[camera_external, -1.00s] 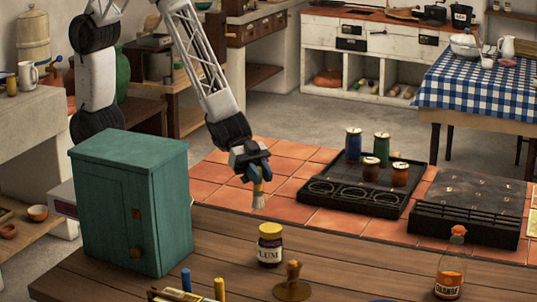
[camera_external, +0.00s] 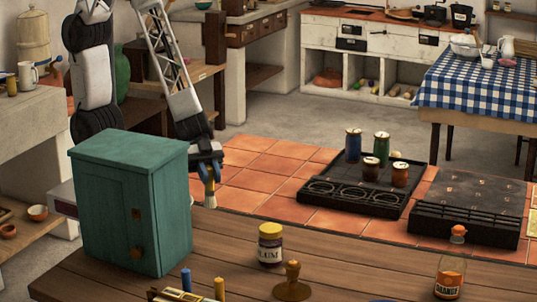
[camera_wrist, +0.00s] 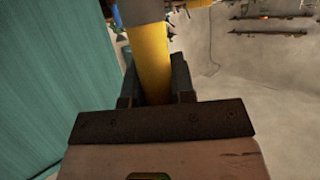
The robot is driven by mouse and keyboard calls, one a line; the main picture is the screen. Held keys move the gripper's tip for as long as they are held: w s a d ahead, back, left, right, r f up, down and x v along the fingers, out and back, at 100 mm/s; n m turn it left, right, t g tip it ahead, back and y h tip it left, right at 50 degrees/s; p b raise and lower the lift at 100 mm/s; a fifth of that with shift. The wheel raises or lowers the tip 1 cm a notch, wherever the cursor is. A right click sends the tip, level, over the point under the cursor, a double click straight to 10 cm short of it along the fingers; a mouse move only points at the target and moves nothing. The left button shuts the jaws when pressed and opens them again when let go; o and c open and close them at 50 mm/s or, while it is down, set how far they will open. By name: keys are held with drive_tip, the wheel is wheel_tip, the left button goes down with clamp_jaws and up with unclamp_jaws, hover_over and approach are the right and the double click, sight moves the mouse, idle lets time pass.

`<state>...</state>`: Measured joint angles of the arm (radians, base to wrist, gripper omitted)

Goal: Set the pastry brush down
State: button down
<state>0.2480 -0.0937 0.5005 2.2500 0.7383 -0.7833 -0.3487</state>
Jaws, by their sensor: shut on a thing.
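The pastry brush (camera_external: 209,188) has a yellow handle and pale bristles that point down. My gripper (camera_external: 208,172) is shut on its handle and holds it upright, close to the right side of the teal cabinet. In the external view the bristles end near the far edge of the wooden table; I cannot tell whether they touch anything. In the wrist view the yellow handle of the brush (camera_wrist: 150,60) runs up between the fingers of my gripper (camera_wrist: 157,98).
The teal cabinet (camera_external: 125,205) stands close left of my gripper and fills the left of the wrist view (camera_wrist: 50,80). A plum jar (camera_external: 270,245), a brown stamp-like item (camera_external: 292,285) and an orange bottle (camera_external: 449,275) stand on the wooden table (camera_external: 350,265).

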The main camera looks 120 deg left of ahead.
drive_tip(key=shift+w, duration=0.15)
drive_tip(key=w+d, duration=0.3)
drive_tip(key=w, duration=0.4)
drive_tip(key=w+d+f, duration=0.1)
drive_tip(key=w+d, duration=0.1)
drive_tip(key=w, duration=0.5)
drive_tip(key=shift+w+d+f, duration=0.25)
drive_tip(key=shift+w+d, duration=0.1)
drive_tip(key=shift+d, duration=0.05)
drive_tip(key=shift+f, duration=1.75)
drive_tip(key=shift+f, duration=0.1)
drive_tip(key=c, duration=1)
unclamp_jaws()
drive_tip(key=shift+o, duration=0.2)
